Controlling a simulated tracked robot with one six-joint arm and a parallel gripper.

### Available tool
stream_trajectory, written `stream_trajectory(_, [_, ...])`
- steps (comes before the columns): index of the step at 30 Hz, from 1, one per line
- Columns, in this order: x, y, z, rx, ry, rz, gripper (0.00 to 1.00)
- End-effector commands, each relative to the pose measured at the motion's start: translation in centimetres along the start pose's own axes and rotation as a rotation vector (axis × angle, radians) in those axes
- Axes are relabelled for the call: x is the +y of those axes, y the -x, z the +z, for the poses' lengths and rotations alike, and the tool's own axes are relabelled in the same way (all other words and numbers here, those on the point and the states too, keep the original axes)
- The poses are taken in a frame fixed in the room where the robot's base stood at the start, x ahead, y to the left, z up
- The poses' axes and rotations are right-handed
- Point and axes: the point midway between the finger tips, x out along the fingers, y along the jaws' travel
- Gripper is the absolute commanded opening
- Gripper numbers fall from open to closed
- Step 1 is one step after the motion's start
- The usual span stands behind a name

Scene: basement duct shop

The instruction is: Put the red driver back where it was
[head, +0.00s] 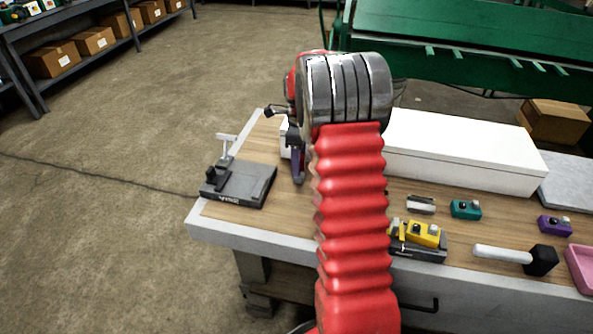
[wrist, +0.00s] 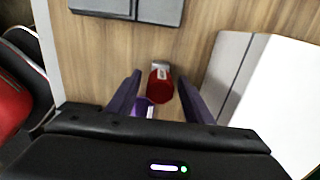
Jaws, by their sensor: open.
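A red cylindrical piece with a pale marking, which looks like the red driver (wrist: 160,85), shows in the wrist view on or just above the wood bench top. My gripper (wrist: 160,76) has its two purple fingers apart, one on each side of the red piece, with gaps visible. A small purple thing (wrist: 143,107) shows just below it, partly hidden by my gripper body. In the head view my gripper (head: 297,165) points down between the grey stand and the white box. My arm hides the red piece there.
A dark grey stand (head: 240,184) sits left on the bench. A long white box (head: 455,150) lies right of my gripper. Right of my arm are a yellow device (head: 423,234), a teal one (head: 465,209), a purple one (head: 555,225), a mallet (head: 515,257) and a pink tray (head: 582,266).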

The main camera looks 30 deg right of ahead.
Motion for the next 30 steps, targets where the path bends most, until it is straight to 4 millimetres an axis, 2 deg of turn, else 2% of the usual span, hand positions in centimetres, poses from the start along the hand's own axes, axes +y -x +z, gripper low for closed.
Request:
stream_trajectory(6, [-0.1, 3.9, 0.0, -0.001, 0.0, -0.003, 0.47])
stream_trajectory(12, [0.0, 6.6, 0.0, -0.001, 0.001, -0.002, 0.47])
stream_trajectory(18, [0.0, 7.4, 0.1, 0.0, 0.001, 0.0, 0.47])
stream_trajectory(30, [0.0, 7.3, 0.1, 0.0, 0.001, 0.0, 0.47])
